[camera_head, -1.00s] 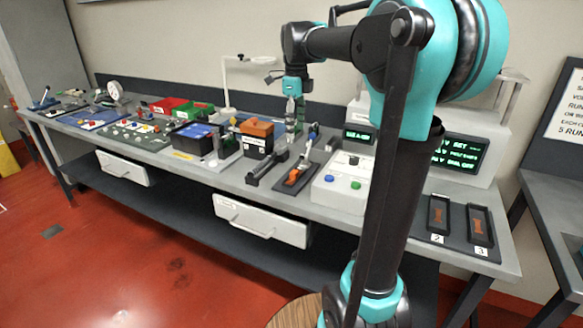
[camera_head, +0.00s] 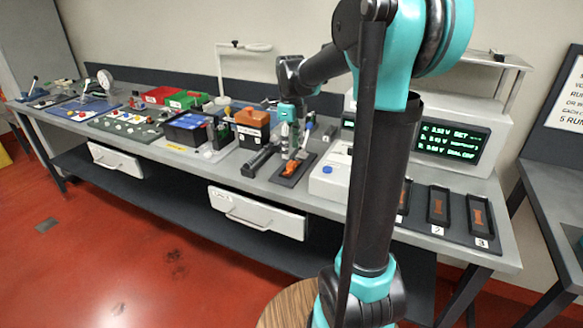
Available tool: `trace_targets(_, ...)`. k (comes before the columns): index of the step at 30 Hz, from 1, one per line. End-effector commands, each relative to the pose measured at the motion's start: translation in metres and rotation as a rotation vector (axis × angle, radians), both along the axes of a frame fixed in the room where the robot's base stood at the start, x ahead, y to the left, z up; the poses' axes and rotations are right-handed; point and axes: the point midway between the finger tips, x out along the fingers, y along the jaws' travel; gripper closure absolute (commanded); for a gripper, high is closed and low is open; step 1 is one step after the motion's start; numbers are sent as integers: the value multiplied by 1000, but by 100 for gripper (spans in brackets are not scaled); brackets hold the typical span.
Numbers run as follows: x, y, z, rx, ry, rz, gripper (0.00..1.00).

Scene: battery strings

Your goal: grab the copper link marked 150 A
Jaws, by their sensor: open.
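Copper-coloured pieces lie in a row of dark numbered trays at the right end of the bench: one in the tray marked 2 (camera_head: 437,206), one in the tray marked 3 (camera_head: 480,216), and one partly hidden behind my arm (camera_head: 404,198). No 150 A marking is readable on any of them. An orange piece (camera_head: 290,170) lies on a dark pad (camera_head: 302,172) near mid-bench. My gripper (camera_head: 291,156) is open and points down just above or beside this orange piece. It is too small to tell whether they touch.
An orange-topped black box (camera_head: 252,126) and a black bar-shaped device (camera_head: 260,160) stand left of my gripper. A white instrument (camera_head: 335,180) with a blue button stands to its right. A green-text display (camera_head: 452,142) stands behind the trays. Farther left are red (camera_head: 161,96) and green bins (camera_head: 187,100).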

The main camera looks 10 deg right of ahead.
Motion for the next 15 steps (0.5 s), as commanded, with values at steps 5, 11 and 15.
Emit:
trace_targets(5, -1, -1, -15, 0, 0, 0, 45)
trace_targets(11, -2, -2, -43, 0, 0, 0, 45)
trace_targets(15, -2, -2, -52, 0, 0, 0, 45)
